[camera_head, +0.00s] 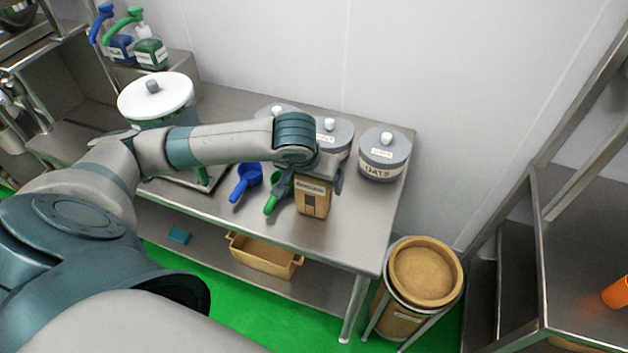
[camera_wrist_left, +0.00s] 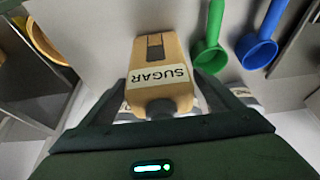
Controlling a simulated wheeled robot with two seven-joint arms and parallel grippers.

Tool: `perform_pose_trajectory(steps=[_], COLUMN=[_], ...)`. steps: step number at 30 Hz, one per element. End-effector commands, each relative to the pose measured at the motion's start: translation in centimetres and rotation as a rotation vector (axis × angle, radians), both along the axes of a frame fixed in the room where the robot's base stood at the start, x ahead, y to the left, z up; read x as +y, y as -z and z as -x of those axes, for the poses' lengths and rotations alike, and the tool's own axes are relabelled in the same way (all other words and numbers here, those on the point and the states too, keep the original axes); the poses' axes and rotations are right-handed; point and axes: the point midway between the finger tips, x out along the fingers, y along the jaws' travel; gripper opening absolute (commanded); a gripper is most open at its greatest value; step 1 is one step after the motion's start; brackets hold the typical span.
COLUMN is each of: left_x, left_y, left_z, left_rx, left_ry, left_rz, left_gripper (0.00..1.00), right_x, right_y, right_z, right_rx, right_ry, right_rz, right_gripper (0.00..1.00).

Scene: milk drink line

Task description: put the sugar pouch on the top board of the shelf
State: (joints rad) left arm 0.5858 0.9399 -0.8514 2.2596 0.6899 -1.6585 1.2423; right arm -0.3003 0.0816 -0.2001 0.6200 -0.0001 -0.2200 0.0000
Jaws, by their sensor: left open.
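The sugar pouch (camera_head: 313,197) is a tan packet standing on the steel table, near its right half. In the left wrist view the pouch (camera_wrist_left: 160,58) shows its white SUGAR label, upside down. My left gripper (camera_wrist_left: 163,88) is open, with one finger on each side of the pouch. In the head view my left gripper (camera_head: 318,170) is over the pouch's top and hides part of it. Whether the fingers touch the pouch cannot be told. My right gripper is not in view. Which structure is the task's shelf is unclear.
A green scoop (camera_head: 279,193) and a blue scoop (camera_head: 247,180) lie left of the pouch. The OATS canister (camera_head: 383,155) and other grey-lidded canisters stand behind. A tan bin (camera_head: 425,270) stands beyond the table's right end. A steel frame (camera_head: 542,270) stands at the far right.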

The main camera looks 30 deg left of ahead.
Motion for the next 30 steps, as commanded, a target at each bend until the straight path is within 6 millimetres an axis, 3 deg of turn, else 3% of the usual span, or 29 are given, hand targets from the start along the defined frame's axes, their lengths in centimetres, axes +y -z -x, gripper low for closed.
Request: perform_pose_trajectory(steps=[5, 19, 30], left_x=[-0.2, -1.0, -1.1], left_y=[-1.6, -9.1, -11.0], left_z=[0.6, 3.5, 4.4], left_rx=[-0.002, -0.005, 0.000], left_ry=[0.002, 0.001, -0.001], left_rz=[0.001, 0.003, 0.001], left_gripper=[0.85, 0.85, 0.85], right_x=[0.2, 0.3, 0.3], right_y=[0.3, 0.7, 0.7], right_z=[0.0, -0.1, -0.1], right_rx=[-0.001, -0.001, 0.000], right_ry=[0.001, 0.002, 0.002], right_rz=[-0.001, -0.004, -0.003], right_gripper=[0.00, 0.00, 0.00])
